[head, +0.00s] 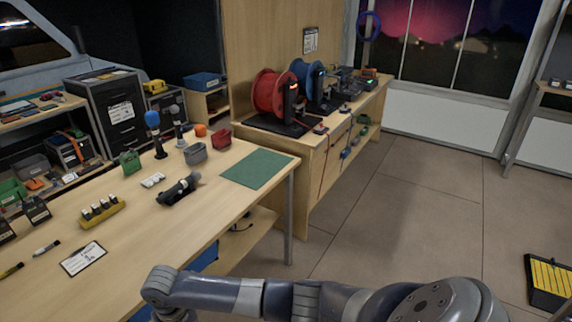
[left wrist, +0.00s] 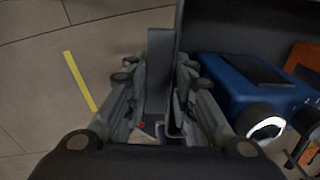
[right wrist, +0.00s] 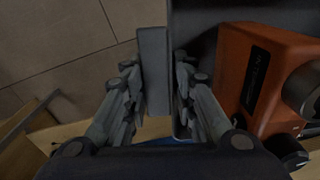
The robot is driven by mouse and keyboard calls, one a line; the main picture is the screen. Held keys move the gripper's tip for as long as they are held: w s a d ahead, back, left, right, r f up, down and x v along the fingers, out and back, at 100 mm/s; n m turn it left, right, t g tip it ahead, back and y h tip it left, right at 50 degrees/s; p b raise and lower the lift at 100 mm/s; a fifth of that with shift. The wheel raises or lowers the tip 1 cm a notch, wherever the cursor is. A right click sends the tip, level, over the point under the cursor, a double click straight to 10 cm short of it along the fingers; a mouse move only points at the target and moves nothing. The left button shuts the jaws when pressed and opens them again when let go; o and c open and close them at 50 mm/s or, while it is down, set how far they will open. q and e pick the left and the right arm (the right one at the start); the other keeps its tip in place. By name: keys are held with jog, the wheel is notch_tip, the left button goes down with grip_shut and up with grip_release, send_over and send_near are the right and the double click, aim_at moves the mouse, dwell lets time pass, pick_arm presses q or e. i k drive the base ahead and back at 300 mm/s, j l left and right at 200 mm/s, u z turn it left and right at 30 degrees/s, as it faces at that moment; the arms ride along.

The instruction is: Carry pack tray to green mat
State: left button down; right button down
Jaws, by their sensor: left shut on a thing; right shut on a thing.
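The pack tray is dark grey with upright walls. It shows in the left wrist view (left wrist: 225,28) and the right wrist view (right wrist: 205,12), and I do not see it in the head view. My left gripper (left wrist: 160,92) is shut on one of its walls. My right gripper (right wrist: 158,88) is shut on another part of its wall. A blue device with a lens (left wrist: 240,85) and an orange device (right wrist: 262,75) sit inside the tray.
The table (head: 160,225) also holds a dark handheld device (head: 178,190), a grey bin (head: 195,154), a red bin (head: 221,141), microphones and a clipboard (head: 83,258). A bench with cable reels (head: 270,92) stands behind. Floor right of the table is clear; a black-and-yellow item (head: 550,277) lies far right.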

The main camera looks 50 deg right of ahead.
aim_at(259, 166)
jog(key=l+z, duration=0.2)
jog(key=z, duration=0.8)
jog(key=i+l, duration=0.65)
jog(key=i, duration=0.25)
jog(key=z, duration=0.05)
